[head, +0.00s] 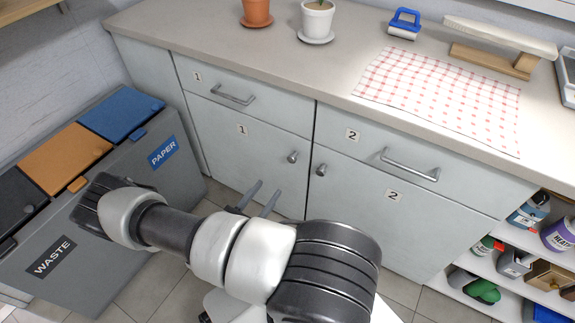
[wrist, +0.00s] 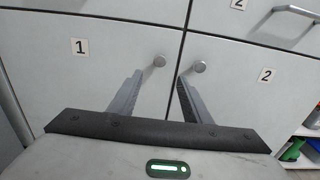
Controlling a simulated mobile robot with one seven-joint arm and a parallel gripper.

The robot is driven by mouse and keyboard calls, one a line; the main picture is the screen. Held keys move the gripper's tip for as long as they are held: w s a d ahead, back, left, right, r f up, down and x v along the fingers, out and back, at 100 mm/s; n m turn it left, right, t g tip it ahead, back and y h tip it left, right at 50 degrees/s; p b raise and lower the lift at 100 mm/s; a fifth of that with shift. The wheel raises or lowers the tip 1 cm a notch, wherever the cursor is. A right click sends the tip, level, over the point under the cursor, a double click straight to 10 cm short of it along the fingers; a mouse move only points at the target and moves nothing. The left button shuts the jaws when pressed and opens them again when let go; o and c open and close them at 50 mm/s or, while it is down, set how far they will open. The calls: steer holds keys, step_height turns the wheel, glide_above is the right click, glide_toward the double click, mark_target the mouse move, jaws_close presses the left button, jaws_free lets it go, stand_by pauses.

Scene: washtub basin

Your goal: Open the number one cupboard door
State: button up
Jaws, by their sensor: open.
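The number one cupboard door (head: 245,150) is grey-white, carries a "1" label and looks shut. It also shows on the left in the wrist view (wrist: 85,90). Its round knob (head: 293,157) sits near its upper right corner; in the wrist view the knob (wrist: 159,61) appears just beyond the left fingertip. My gripper (head: 260,190) is open, its two fingers pointing at the cupboard front. In the wrist view my gripper (wrist: 158,80) has the gap between its fingers around the seam of the two doors. I cannot tell whether a finger touches the knob.
The number two door (head: 385,210) with its knob (head: 321,170) is right beside. Drawers (head: 235,90) sit above, under the counter (head: 240,45). Waste bins (head: 110,200) stand at the left. Open shelves (head: 510,270) with bottles are at the right.

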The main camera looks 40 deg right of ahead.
mark_target(291, 160)
steer(key=b+x, duration=0.1)
steer(key=x, duration=1.2)
steer(key=shift+d+b, duration=0.3)
steer(key=shift+c, duration=0.2)
jaws_close()
